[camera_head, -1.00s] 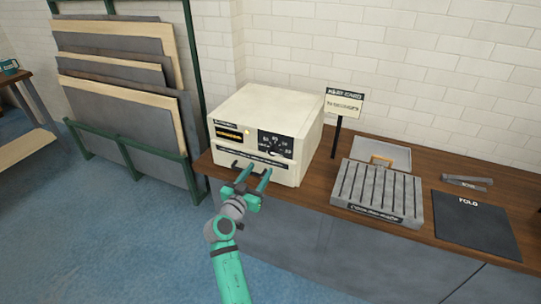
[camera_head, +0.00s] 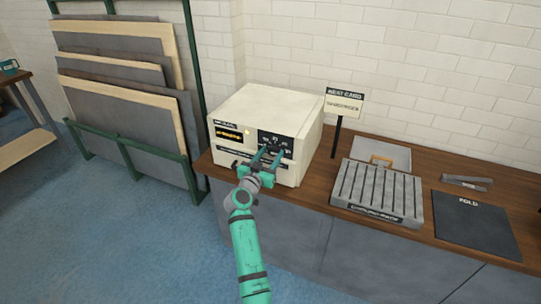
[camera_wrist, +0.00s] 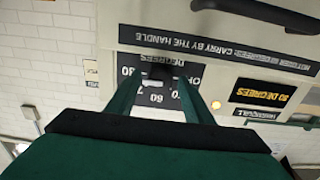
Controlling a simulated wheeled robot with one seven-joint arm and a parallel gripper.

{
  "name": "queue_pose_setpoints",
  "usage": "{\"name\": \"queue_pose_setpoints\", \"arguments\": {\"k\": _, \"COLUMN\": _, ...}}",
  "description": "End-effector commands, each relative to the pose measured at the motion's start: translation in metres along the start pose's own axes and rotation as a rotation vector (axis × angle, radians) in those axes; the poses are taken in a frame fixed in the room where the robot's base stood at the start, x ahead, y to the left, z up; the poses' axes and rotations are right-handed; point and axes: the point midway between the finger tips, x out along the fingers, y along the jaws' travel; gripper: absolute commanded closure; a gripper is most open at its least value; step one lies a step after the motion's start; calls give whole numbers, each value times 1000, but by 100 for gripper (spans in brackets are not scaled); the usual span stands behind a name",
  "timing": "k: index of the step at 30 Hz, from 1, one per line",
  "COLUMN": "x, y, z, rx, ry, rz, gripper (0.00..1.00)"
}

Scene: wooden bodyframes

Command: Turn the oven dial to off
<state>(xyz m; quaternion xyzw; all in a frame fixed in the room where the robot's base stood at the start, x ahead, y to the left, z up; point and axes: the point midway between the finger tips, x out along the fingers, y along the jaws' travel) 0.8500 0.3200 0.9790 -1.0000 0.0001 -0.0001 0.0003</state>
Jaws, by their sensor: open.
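The oven (camera_head: 265,105) is a cream box on the wooden counter, seen in the head view. Its black dial panel (camera_head: 276,139) is on the right of the front face. In the wrist view, which is upside down, the panel (camera_wrist: 137,89) shows numbers including 60 and 80. The dark dial (camera_wrist: 157,72) shows between the fingers, partly hidden; its exact setting cannot be read. My gripper (camera_head: 271,157) is open in front of the panel, its fingertips (camera_wrist: 157,80) on either side of the dial. Contact cannot be told.
A dark handle (camera_wrist: 258,12) sticks out from the oven front near the gripper. A sign on a post (camera_head: 344,103), a grey slotted block (camera_head: 378,190), a tray (camera_head: 395,153) and a dark mat (camera_head: 474,222) occupy the counter to the right.

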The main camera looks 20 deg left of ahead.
Motion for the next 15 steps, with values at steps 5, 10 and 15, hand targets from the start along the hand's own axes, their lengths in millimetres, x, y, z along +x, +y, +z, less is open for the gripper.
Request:
{"name": "queue_pose_setpoints", "arguments": {"k": 5, "x": 0, "y": 0, "z": 0, "rx": 0, "ry": 0, "rz": 0, "gripper": 55}}
{"name": "queue_pose_setpoints", "arguments": {"k": 10, "x": 0, "y": 0, "z": 0, "rx": 0, "ry": 0, "rz": 0, "gripper": 94}}
{"name": "queue_pose_setpoints", "arguments": {"k": 15, "x": 0, "y": 0, "z": 0, "rx": -4, "ry": 0, "rz": 0, "gripper": 94}}
